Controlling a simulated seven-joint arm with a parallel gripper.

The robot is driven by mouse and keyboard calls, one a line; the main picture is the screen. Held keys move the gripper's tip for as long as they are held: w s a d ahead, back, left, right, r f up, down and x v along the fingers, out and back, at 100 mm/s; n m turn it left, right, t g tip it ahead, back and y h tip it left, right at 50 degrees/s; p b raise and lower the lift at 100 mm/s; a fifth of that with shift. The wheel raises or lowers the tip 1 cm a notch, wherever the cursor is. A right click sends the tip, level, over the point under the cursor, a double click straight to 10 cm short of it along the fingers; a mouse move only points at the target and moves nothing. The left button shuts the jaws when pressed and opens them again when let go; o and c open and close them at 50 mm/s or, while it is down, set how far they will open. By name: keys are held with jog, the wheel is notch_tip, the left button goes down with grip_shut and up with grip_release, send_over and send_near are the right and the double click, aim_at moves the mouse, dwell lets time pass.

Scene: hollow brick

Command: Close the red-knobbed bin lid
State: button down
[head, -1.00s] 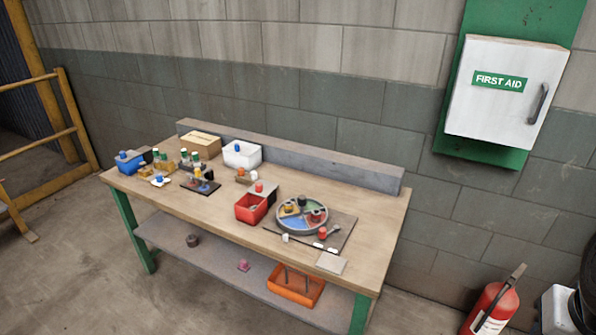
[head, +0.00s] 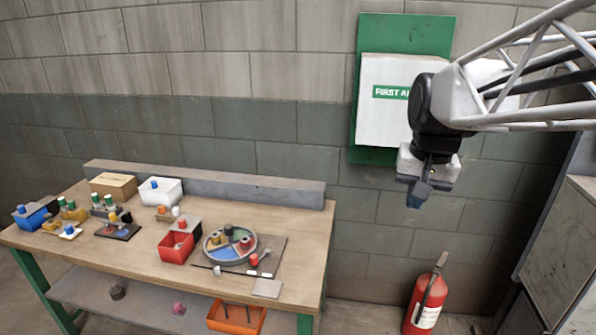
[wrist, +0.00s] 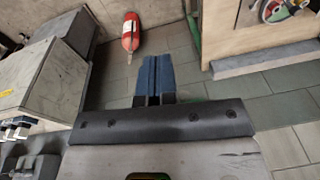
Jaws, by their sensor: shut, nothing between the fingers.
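The red bin (head: 173,250) stands on the workbench, left of the round divided tray. Its inside shows, so it is at least partly open. A grey lid (head: 190,229) with a red knob (head: 182,224) is at the bin's back edge; its exact tilt is too small to tell. My gripper (head: 416,196) hangs in the air right of the bench, in front of the wall and well away from the bin. In the wrist view its blue fingers (wrist: 152,67) are together and empty, pointing toward the floor.
The round divided tray (head: 207,250), a white bin (head: 168,192) and a blue bin (head: 33,218) stand on the bench (head: 130,262). A grey ledge (head: 255,187) runs along its back. A fire extinguisher (head: 427,300) stands on the floor at right. A first aid box (head: 380,115) hangs behind my arm.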

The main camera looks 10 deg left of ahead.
jog(key=w+a+f+m+g, duration=0.1)
jog(key=w+a+f+g, duration=0.15)
jog(key=w+a, duration=2.85)
jog(key=w+a+f+g, duration=0.1)
jog(key=w+a+f, duration=0.3)
jog(key=a, duration=0.5)
jog(key=w+a+f+g, duration=0.1)
jog(key=w+a+f, duration=0.25)
jog(key=a, duration=0.45)
jog(key=a+f, duration=0.7)
jog(key=a, duration=0.3)
jog(key=a+f+g, duration=0.1)
jog(key=a+f, duration=0.7)
jog(key=a, duration=0.2)
jog(key=shift+a+f, duration=0.2)
jog(key=shift+a, duration=0.2)
